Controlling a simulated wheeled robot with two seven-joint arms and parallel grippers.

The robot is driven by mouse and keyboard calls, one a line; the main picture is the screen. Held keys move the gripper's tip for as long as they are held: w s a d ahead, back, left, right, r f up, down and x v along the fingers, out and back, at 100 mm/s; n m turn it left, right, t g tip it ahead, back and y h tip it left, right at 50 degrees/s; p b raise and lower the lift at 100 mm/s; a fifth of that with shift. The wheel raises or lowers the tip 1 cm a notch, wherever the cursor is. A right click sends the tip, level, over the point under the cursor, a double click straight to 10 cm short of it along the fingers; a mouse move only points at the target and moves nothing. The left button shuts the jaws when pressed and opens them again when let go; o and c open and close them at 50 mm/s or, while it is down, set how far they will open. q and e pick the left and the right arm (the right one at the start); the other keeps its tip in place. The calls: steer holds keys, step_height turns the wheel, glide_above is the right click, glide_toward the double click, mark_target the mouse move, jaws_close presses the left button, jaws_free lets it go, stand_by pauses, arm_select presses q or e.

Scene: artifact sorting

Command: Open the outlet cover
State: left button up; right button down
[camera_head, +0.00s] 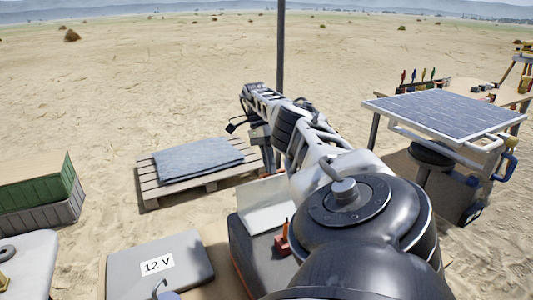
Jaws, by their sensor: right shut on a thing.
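My right arm reaches from the bottom right away into the scene. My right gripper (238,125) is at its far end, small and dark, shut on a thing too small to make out. A grey box-like part (261,136) shows just right of the gripper, below the arm, partly hidden by it. I cannot tell whether it is the outlet or whether its cover is open. A grey panel labelled 12 V (190,257) lies at the front left, apart from the gripper. My left gripper is not in view.
A pallet (150,187) with a grey slab (197,157) lies left of my arm. A thin pole (281,45) stands behind it. A solar panel (445,112) stands at the right, a green crate (35,190) at the left. Open sand lies beyond.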

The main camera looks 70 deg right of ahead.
steer(key=shift+d+r, duration=0.1)
steer(key=shift+d, duration=0.05)
steer(key=c, duration=1.5)
jaws_free()
